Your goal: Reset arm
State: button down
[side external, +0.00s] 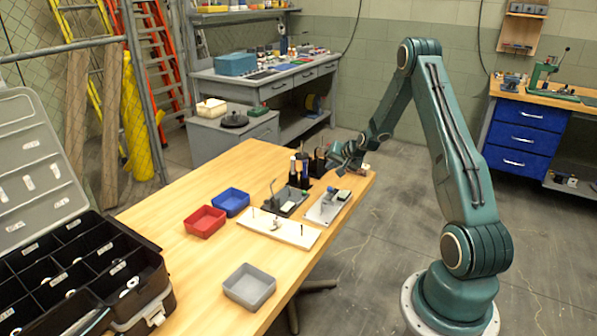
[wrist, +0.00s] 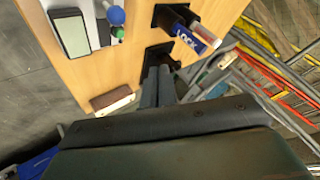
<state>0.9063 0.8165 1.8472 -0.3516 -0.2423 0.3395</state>
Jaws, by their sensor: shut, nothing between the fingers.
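My gripper (side external: 338,160) is over the far right end of the wooden table (side external: 165,228) in the side external view, beside the dark bottles and holders. In the wrist view its two fingers (wrist: 160,75) are together, with nothing between them. A bottle with a blue label (wrist: 187,35) stands in a black holder just beyond the fingers. Another black holder lies behind the fingertips and is partly hidden by them. I cannot tell whether the fingers touch it. A brown and white block (wrist: 112,101) lies at the table edge to the left.
A red bin (side external: 205,222), a blue bin (side external: 231,202), a grey bin (side external: 250,287) and a white board with pegs (side external: 278,232) stand on the table. An open black toolbox (side external: 150,262) is at the left.

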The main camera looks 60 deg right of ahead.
jog(key=s+a+r+n+g+y, duration=0.2)
jog(key=a+r+n, duration=0.5)
jog(key=a+r, duration=1.5)
jog(key=s+a+r+n+y, duration=0.1)
jog(key=s+a+r+n, duration=0.3)
jog(key=s+a, duration=0.75)
jog(key=s+a+n, duration=0.2)
jog(key=s+a, duration=0.5)
jog(key=s, duration=0.4)
jog(key=shift+s+f+n+g+y, duration=0.25)
jog(key=shift+s+n+g+y, duration=0.05)
jog(key=shift+n+g+y, duration=0.1)
